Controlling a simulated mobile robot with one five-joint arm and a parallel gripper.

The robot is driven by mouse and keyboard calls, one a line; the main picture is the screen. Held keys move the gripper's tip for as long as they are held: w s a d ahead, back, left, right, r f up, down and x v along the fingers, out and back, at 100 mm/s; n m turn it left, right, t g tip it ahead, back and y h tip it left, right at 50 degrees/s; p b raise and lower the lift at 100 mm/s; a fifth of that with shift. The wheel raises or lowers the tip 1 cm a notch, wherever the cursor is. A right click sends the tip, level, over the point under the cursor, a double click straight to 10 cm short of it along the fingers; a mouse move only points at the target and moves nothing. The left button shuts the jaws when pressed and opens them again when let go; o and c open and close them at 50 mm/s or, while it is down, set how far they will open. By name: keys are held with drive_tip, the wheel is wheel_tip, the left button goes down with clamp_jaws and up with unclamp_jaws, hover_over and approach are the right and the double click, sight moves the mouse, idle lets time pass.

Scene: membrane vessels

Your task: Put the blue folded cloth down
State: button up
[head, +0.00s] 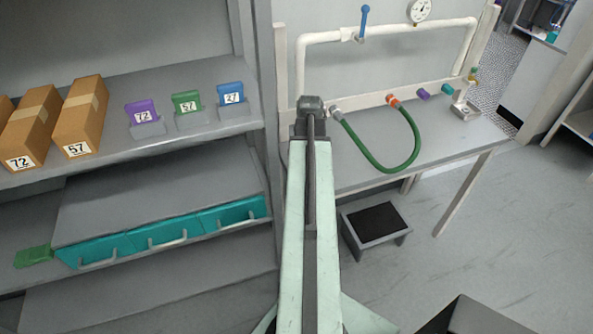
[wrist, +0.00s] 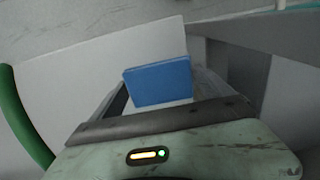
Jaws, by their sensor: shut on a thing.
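The blue folded cloth (wrist: 158,82) shows in the wrist view as a flat blue slab between the two fingers. My gripper (wrist: 160,92) is shut on it, with one finger at each side. A pale grey surface lies behind the cloth; I cannot tell whether the cloth touches it. In the head view my arm points away towards the left end of the bench (head: 450,140), and its own end hides the gripper and cloth.
A green hose (head: 378,166) loops over the bench from the white pipe frame (head: 400,33). A step stool (head: 376,224) stands below. At left, a shelf holds brown boxes (head: 82,117) and numbered purple, green and blue blocks (head: 231,94), above teal drawers (head: 165,236). A green cloth-like item (head: 34,256) lies lower left.

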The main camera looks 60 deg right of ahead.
drive_tip(key=shift+s+f, duration=0.15)
drive_tip(key=shift+s, duration=0.1)
wheel_tip(320, 180, down, 4)
drive_tip(key=b, duration=0.4)
drive_tip(key=shift+w+r, duration=0.1)
drive_tip(key=shift+r, duration=0.35)
drive_tip(key=shift+f, duration=0.2)
drive_tip(key=o, duration=0.9)
drive_tip(key=shift+r, duration=0.1)
wheel_tip(320, 180, up, 12)
drive_tip(key=p, duration=1.2)
drive_tip(key=shift+r+p, duration=0.25)
drive_tip(key=shift+p, duration=0.15)
drive_tip(key=shift+f, duration=0.15)
